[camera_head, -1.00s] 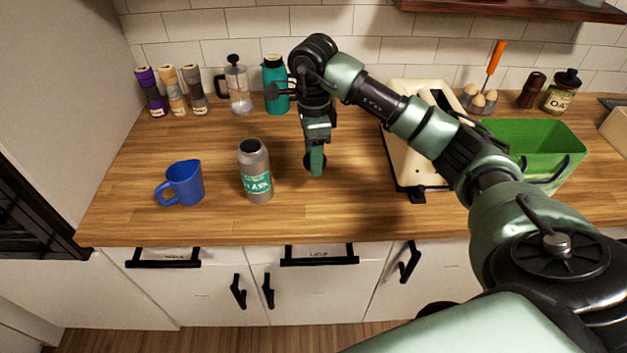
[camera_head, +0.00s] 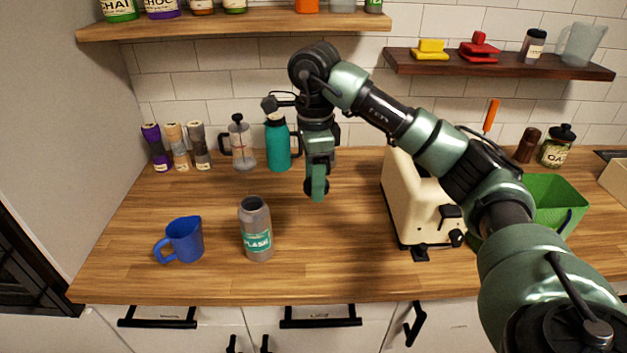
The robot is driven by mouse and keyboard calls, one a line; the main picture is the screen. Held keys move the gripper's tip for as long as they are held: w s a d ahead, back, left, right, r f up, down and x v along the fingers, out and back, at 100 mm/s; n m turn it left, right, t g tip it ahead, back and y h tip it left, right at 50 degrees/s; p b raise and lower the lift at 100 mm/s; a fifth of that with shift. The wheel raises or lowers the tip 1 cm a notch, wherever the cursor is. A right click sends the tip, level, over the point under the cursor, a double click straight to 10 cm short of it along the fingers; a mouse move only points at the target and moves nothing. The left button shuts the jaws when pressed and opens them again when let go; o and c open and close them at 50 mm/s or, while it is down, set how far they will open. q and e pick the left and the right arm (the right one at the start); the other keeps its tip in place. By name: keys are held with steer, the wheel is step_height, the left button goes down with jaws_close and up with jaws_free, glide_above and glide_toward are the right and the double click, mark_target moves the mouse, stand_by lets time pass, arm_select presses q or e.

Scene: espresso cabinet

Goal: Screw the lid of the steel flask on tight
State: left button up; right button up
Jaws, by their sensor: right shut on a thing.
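The steel flask (camera_head: 257,232) stands upright on the wooden counter, grey with a teal label. Its top shows a dark open mouth with no lid on it. My right gripper (camera_head: 316,188) points down, to the right of the flask and apart from it, above the counter. It is shut on a small dark round thing, mostly hidden by the green finger; it may be the lid, but I cannot tell for sure. My left gripper is out of view.
A blue mug (camera_head: 184,240) stands left of the flask. A teal bottle (camera_head: 278,146) and a French press (camera_head: 241,147) stand behind. A cream appliance (camera_head: 409,200) and a green bin (camera_head: 556,198) are at right. The counter (camera_head: 330,255) between flask and appliance is clear.

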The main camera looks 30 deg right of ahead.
steer(key=s+a+f+n, duration=0.5)
steer(key=s+a+n, duration=0.1)
steer(key=n, duration=0.5)
steer(key=s+a+f+n, duration=0.5)
steer(key=s+a+n, duration=0.2)
steer(key=s+n, duration=0.2)
steer(key=shift+n+b, duration=0.45)
steer(key=shift+n, duration=0.75)
